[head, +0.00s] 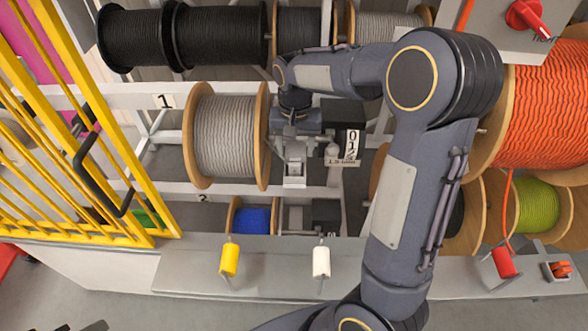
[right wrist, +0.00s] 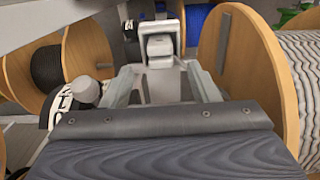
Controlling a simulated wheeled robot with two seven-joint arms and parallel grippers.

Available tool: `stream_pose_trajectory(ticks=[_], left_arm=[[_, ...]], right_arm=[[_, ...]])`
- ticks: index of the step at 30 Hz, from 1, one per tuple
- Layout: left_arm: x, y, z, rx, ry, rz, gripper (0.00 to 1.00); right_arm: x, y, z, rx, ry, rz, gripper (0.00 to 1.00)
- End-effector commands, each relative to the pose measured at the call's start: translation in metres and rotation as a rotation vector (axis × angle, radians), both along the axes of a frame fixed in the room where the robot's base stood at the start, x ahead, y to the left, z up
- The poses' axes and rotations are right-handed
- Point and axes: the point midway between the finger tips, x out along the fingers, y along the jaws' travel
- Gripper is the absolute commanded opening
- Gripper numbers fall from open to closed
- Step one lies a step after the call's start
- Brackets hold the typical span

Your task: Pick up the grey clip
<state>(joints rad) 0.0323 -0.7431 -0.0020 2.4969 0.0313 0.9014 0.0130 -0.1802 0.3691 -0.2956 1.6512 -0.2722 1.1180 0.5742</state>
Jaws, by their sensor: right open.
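The grey clip (head: 294,178) appears as a small pale block beside the reel of grey cable (head: 226,136), at the rack's middle level. In the right wrist view a pale grey block, which looks like the clip (right wrist: 160,47), lies straight ahead, between and beyond the finger lines. My right gripper (head: 293,152) is right at the clip in the head view, reaching in from above. In the right wrist view its fingers (right wrist: 160,78) are spread apart with nothing visibly clamped. Whether they touch the clip I cannot tell. My left gripper is not in view.
A black box with a white number tag (head: 350,144) stands close right of the gripper. The grey cable reel's wooden flange (right wrist: 245,75) is close on the other side. Black reels (head: 220,35) are above, a blue reel (head: 255,220) below. A yellow barred gate (head: 90,130) stands left.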

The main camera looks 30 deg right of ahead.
Motion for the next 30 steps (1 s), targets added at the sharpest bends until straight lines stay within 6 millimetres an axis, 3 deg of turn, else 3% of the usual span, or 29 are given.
stream_pose_trajectory(ticks=[8,17,27,30], left_arm=[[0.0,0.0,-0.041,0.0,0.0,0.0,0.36],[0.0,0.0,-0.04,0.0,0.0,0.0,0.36],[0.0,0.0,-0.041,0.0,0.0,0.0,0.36],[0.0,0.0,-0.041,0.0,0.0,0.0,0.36]], right_arm=[[-0.003,0.003,-0.044,0.001,-0.001,0.001,0.55],[-0.003,0.003,-0.045,0.002,-0.001,0.001,0.53],[-0.003,0.003,-0.045,0.002,-0.001,0.001,0.09],[-0.003,0.003,-0.045,0.001,-0.002,0.001,0.06]])
